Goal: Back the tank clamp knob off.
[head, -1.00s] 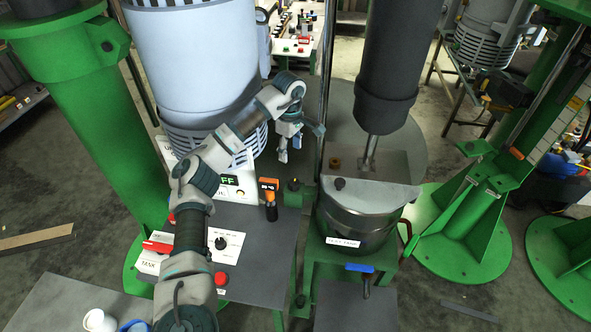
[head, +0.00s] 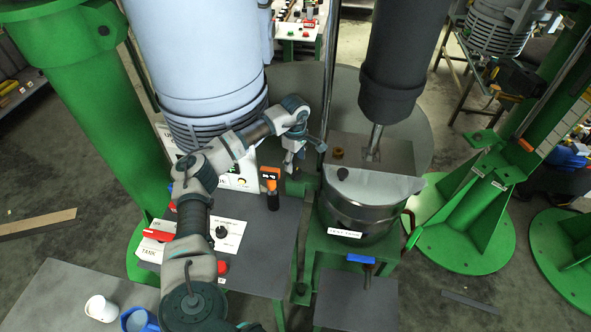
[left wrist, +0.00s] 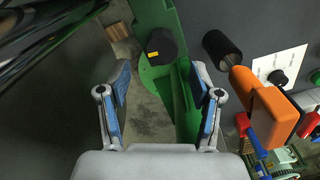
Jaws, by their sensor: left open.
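The black clamp knob (left wrist: 161,45), with a small yellow label, sits on a green bracket beside the tank stand in the left wrist view. My left gripper (left wrist: 161,76) is open and empty. In that view the knob lies just beyond the fingertips, roughly centred between them; I see no contact. In the head view my left gripper (head: 293,162) points down over the bracket, left of the steel test tank (head: 352,208), and largely covers the knob. The tank's lid and its "TEST TANK" label are in sight. My right gripper is out of view.
An orange-and-black handled device (head: 270,179) stands close left of my gripper; it also shows in the left wrist view (left wrist: 272,108). A thin vertical rod (head: 329,80) rises close on the right. The control table (head: 260,250) has dials and red buttons.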

